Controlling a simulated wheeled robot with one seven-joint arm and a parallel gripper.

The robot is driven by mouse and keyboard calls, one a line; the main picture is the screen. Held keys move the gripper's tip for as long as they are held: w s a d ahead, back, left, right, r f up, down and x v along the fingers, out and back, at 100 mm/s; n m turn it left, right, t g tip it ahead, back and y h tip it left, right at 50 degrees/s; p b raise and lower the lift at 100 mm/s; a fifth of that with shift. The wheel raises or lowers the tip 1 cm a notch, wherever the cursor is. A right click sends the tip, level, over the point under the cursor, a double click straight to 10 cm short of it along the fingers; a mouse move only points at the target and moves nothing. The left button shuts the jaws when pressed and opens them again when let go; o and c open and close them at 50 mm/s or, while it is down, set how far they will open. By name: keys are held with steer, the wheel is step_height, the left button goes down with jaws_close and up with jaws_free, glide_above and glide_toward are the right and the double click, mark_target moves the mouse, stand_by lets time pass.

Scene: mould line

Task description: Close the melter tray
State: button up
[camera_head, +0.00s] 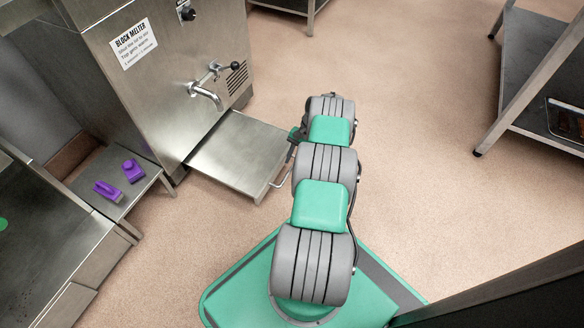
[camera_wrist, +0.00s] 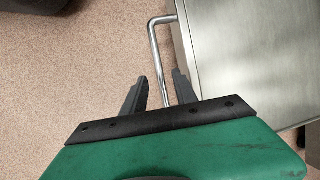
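The melter tray (camera_head: 240,150) is a flat steel tray, pulled out at the base of the block melter (camera_head: 170,75), below its tap. Its bent bar handle (camera_head: 281,180) sticks out from the tray's front edge. In the wrist view, the tray (camera_wrist: 245,50) fills the upper right, and the handle (camera_wrist: 153,42) runs down between my fingers. My gripper (camera_wrist: 160,76) is open, one finger on each side of the bar, with visible gaps. The bar's lower end is hidden behind the gripper body. In the head view, my arm mostly hides the gripper.
A low steel shelf (camera_head: 140,185) left of the tray holds two purple objects (camera_head: 120,182). A steel bench (camera_head: 50,240) stands at the left, and a metal rack (camera_head: 535,75) stands at the upper right. The floor between the tray and rack is clear apart from my arm.

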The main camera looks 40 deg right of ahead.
steer(key=x, duration=0.3)
steer(key=shift+b, duration=0.3)
steer(key=shift+c, duration=0.4)
jaws_close()
stand_by(0.7)
